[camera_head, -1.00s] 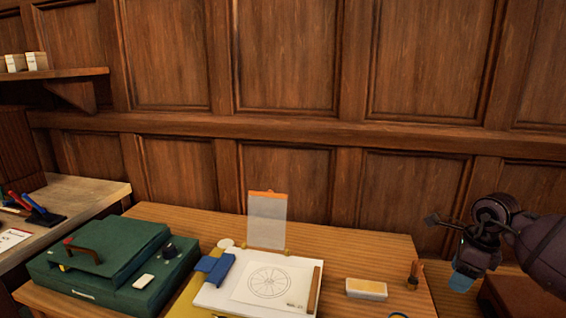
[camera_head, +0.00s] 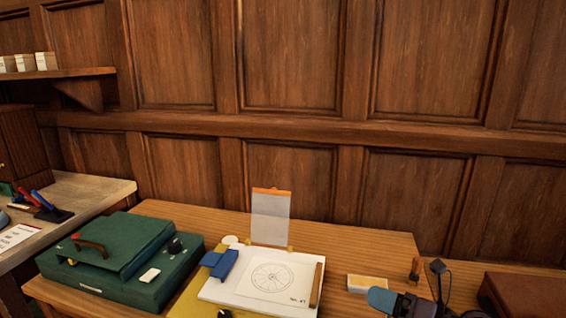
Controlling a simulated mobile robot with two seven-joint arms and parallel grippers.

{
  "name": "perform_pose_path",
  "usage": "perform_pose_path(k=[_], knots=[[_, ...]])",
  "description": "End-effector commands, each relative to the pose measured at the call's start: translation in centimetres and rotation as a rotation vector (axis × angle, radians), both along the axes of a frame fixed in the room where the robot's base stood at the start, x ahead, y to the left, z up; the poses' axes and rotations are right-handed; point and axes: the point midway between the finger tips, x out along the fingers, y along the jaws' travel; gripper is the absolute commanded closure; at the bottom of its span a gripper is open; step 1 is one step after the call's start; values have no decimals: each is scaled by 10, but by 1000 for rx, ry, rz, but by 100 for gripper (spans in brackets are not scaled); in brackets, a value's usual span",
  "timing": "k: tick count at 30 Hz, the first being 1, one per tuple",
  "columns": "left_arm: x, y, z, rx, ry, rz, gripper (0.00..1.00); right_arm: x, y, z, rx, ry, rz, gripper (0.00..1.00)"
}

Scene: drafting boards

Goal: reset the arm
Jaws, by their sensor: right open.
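My right gripper (camera_head: 409,283) is at the lower right, in front of the table's right part. It is open, with a blue pad on one side and a dark finger on the other, and nothing shows between them. The lower part of my right arm is cut off by the bottom edge. My left gripper is not in view.
The wooden table (camera_head: 340,247) holds a green case (camera_head: 120,255), a white drawing board (camera_head: 225,292) with a wheel drawing (camera_head: 271,278), and a pale block (camera_head: 367,283) close behind the gripper. A brown box (camera_head: 525,295) stands right. A panelled wall (camera_head: 300,60) closes the back.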

Motion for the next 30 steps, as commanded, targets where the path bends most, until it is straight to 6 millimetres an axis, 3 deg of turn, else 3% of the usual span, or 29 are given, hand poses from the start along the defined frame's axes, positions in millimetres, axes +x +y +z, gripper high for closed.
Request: perform_pose_path(k=[8, 11, 17, 24, 30], knots=[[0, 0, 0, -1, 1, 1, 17, -17, -30, 6, 541, 214, -394, 43], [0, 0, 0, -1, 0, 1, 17, -26, -50, -2, 716, 314, -550, 43], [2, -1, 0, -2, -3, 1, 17, -58, -91, -38, 1024, 546, -880, 43], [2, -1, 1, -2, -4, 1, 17, -126, -121, -98, 1315, 873, -1295, 43], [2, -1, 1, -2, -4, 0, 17, -199, -122, -140, 1465, 1161, -1627, 43]])
